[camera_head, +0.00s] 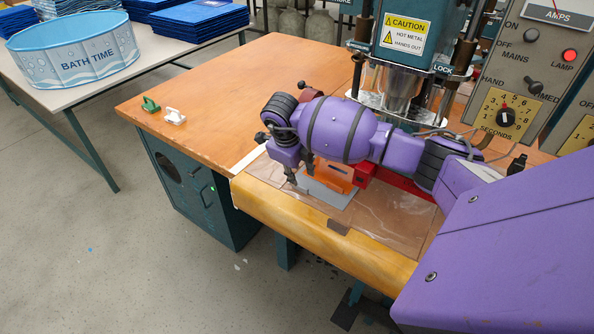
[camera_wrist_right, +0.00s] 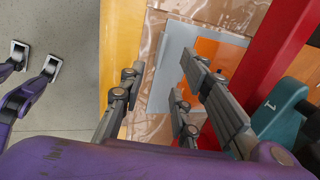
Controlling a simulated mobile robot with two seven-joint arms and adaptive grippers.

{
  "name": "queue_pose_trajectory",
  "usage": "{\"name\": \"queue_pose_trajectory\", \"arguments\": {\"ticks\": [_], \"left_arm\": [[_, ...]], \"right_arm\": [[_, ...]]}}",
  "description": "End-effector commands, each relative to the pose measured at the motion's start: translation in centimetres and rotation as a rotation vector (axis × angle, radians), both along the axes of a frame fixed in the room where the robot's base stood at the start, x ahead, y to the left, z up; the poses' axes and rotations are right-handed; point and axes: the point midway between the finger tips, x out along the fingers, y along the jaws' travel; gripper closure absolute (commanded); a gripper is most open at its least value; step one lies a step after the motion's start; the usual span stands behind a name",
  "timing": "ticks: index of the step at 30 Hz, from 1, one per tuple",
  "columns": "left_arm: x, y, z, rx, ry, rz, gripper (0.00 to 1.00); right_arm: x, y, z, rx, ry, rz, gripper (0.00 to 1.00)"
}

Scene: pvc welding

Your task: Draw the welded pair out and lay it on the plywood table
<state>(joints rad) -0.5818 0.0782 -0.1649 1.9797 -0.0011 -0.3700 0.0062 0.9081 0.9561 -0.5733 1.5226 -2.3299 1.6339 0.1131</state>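The pair is a pale grey sheet (camera_head: 325,190) with an orange sheet (camera_head: 335,174) on it, lying at the front of the press bed under my right arm. In the right wrist view the grey sheet (camera_wrist_right: 172,62) lies partly under the orange sheet (camera_wrist_right: 207,48). My right gripper (camera_head: 291,178) points down at the grey sheet's left edge. In the wrist view my right gripper (camera_wrist_right: 160,82) has its fingers apart, with the grey sheet's edge between them in the picture; contact cannot be told. The plywood table (camera_head: 215,100) is left of the bed. My left gripper does not show.
The press (camera_head: 420,40) and its control panel (camera_head: 520,70) stand behind my arm. A red bar (camera_head: 395,182) lies beside the pair. A green clip (camera_head: 150,104) and a white clip (camera_head: 174,117) sit near the table's left edge; most of its top is clear.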

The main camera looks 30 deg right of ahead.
Motion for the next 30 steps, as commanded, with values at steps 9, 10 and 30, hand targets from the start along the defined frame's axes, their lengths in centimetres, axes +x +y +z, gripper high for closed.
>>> {"name": "queue_pose_trajectory", "arguments": {"ticks": [9, 10, 30], "left_arm": [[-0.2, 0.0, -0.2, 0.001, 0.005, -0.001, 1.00], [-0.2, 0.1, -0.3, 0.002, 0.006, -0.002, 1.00], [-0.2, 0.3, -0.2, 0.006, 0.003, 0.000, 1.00]], "right_arm": [[0.3, -1.2, -4.8, 0.001, 0.005, -0.002, 0.70], [0.4, -1.2, -5.2, 0.001, 0.005, -0.002, 0.70], [0.7, -1.7, -6.9, 0.001, 0.001, 0.000, 0.88]]}}
